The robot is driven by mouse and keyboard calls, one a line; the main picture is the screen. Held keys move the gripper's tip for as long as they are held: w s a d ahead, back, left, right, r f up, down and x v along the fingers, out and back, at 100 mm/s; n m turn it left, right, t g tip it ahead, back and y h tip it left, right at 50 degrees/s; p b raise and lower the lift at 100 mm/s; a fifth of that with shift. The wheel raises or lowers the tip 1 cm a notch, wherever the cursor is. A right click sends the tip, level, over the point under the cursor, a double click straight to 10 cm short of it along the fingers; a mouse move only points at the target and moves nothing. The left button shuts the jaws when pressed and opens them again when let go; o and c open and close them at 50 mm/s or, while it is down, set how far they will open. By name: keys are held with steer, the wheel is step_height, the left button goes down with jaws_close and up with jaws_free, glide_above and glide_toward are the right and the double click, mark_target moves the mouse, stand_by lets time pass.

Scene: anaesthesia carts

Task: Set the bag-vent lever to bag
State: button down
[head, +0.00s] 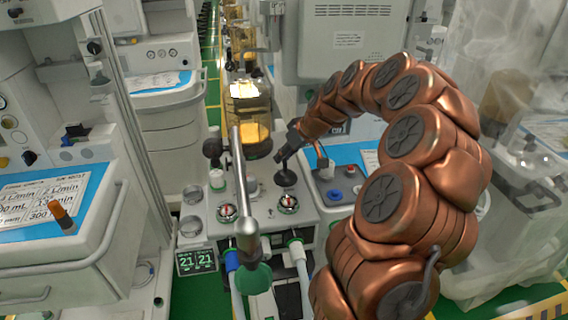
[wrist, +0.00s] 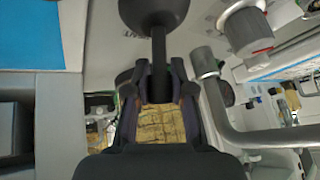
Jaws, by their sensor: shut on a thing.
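The bag-vent lever (head: 285,177), as I take it, is a dark stem rising from a round dark base on the grey-white machine top in the head view. In the wrist view the lever (wrist: 157,45) shows its round dark part at the top edge, with the stem running down between my fingers. My gripper (head: 287,150) is at the upper end of the stem in the head view. In the wrist view my gripper (wrist: 157,88) has a dark finger on each side of the stem and is shut on it. Bag and vent marks are not readable.
Two round dials (head: 228,212) with red marks sit in front of the lever. A metal pole (head: 240,185) stands left of it, and a grey tube (wrist: 215,95) curves close to the right of my gripper. A yellow-filled canister (head: 248,120) is behind.

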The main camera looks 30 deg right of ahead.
steer(key=shift+s+a+f+n+t+h+b, duration=0.15)
steer(key=shift+s+t+b, duration=0.4)
steer(key=shift+b, duration=1.45)
steer(key=shift+s+a+n+t+h+b, duration=0.25)
steer(key=shift+t+b, duration=0.6)
steer(key=shift+b, duration=1.1)
steer(key=shift+s+a+f+n+t+h+b, duration=0.1)
steer(key=shift+s+a+t+h+b, duration=0.4)
steer(key=shift+b, duration=1.5)
steer(key=t+b, duration=0.1)
steer(key=b, duration=0.1)
steer(key=t+b, duration=0.1)
steer(key=b, duration=0.1)
steer(key=shift+s+d+r, duration=0.15)
steer(key=shift+s+d, duration=0.05)
steer(key=shift+d, duration=0.05)
steer(key=shift+s+r+n+b, duration=0.1)
steer(key=shift+n+b, duration=0.2)
steer(key=shift+b, duration=0.1)
steer(key=shift+r, duration=0.1)
steer(key=c, duration=1)
jaws_free()
steer(key=shift+o, duration=0.2)
steer(key=v, duration=0.7)
steer(key=shift+s, duration=0.25)
